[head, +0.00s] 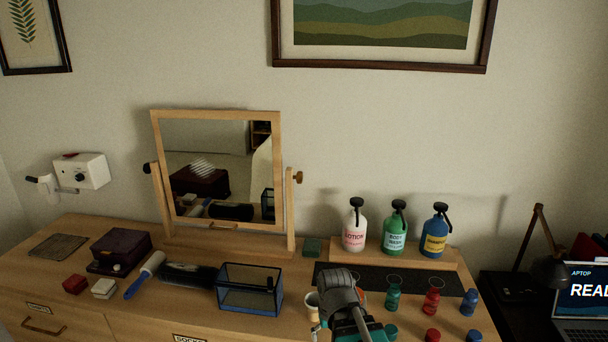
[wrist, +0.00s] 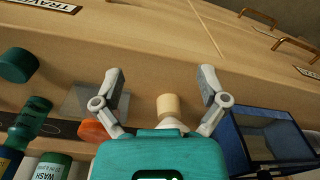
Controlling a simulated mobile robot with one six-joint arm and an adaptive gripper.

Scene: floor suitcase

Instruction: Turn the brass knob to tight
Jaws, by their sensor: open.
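A small brown, brass-like knob (head: 298,177) sits at the top of the right post of the tilting mirror (head: 275,160). A darker knob (head: 148,168) is on the left post. The mirror stands near upright on the dresser. My gripper (head: 338,280) is low at the front of the dresser, below and to the right of the mirror, well away from both knobs. In the wrist view my gripper (wrist: 161,85) has its fingers spread, with nothing held. A pale cylinder (wrist: 168,104) shows between and behind the fingers. Neither knob shows in the wrist view.
A blue-edged clear bin (head: 250,290) stands below the mirror. Lotion (head: 354,230), body wash (head: 396,232) and a blue bottle (head: 434,233) stand on a wooden riser behind a dark mat. Small bottles (head: 432,302) stand at the right. A maroon box (head: 120,248) is at the left.

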